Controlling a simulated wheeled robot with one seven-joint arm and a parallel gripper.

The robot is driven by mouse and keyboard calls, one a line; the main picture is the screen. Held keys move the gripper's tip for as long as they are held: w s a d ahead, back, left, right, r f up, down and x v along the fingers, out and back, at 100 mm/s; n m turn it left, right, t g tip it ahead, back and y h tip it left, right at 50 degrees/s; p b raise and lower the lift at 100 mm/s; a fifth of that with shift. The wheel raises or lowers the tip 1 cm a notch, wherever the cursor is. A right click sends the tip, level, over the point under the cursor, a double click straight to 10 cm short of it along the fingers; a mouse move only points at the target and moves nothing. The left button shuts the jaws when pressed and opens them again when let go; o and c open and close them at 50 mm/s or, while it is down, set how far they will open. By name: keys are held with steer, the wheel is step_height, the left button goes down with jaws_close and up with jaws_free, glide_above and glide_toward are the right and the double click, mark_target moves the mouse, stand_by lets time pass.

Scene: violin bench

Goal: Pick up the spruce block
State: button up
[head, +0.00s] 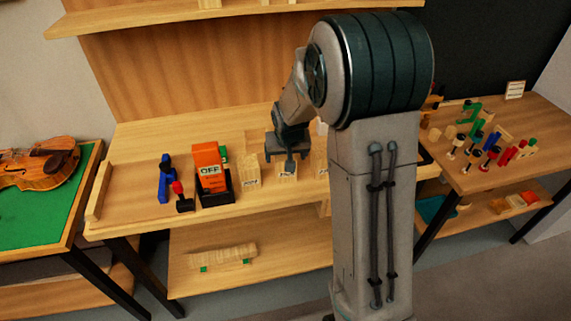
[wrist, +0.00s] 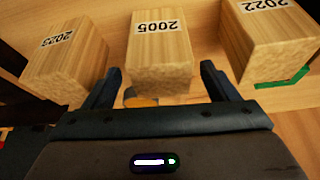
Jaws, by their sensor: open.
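Pale wooden blocks with number labels stand on the bench. In the wrist view a block labelled 2005 (wrist: 160,50) is in the middle, one labelled 2023 (wrist: 66,62) at left and one labelled 2022 (wrist: 270,40) at right, with green under its edge. I cannot tell from looks which wood each is. My gripper (wrist: 160,70) is open and empty, its fingers spread to either side of the 2005 block's near end; contact is not visible. In the head view my gripper (head: 288,150) hangs at the middle block (head: 287,173), partly hiding it, with another block (head: 249,178) to its left.
An orange box marked OFF (head: 209,167) stands in a black holder left of the blocks. A blue tool (head: 165,180) and a red-and-black tool (head: 182,197) lie further left. My arm hides the bench's right part. A wooden piece (head: 223,256) lies on the lower shelf.

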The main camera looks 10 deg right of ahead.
steer(key=shift+x, duration=1.7)
steer(key=shift+c, duration=0.3)
steer(key=shift+r, duration=0.1)
steer(key=c, duration=1.1)
